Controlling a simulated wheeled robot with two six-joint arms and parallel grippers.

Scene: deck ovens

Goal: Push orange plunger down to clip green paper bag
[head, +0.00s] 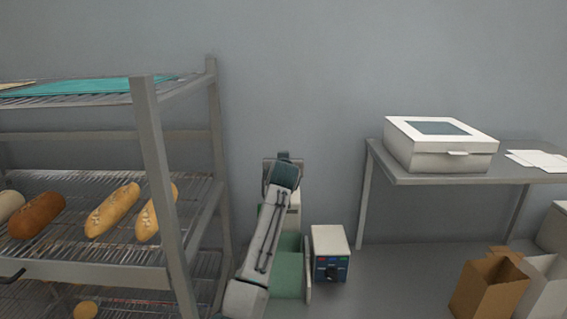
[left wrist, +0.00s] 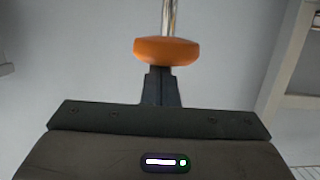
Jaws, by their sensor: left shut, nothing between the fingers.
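The orange plunger (left wrist: 167,51) shows in the left wrist view as a rounded knob on a shiny metal rod. My left gripper (left wrist: 160,72) is shut and empty, its fingertips at the knob's lower edge in that view. I cannot tell whether they touch it. In the head view my left arm rises in front of the clipping area and hides the plunger and most of the gripper. A green surface (head: 289,268) shows behind the arm; I cannot tell whether it is the green paper bag or part of the machine. My right gripper is not in view.
A control box (head: 330,252) stands just right of the green surface. A bread rack (head: 160,190) stands close on the left. On the right, a shelf (head: 470,178) holds a white box (head: 440,145). A brown paper bag (head: 489,287) stands at the lower right.

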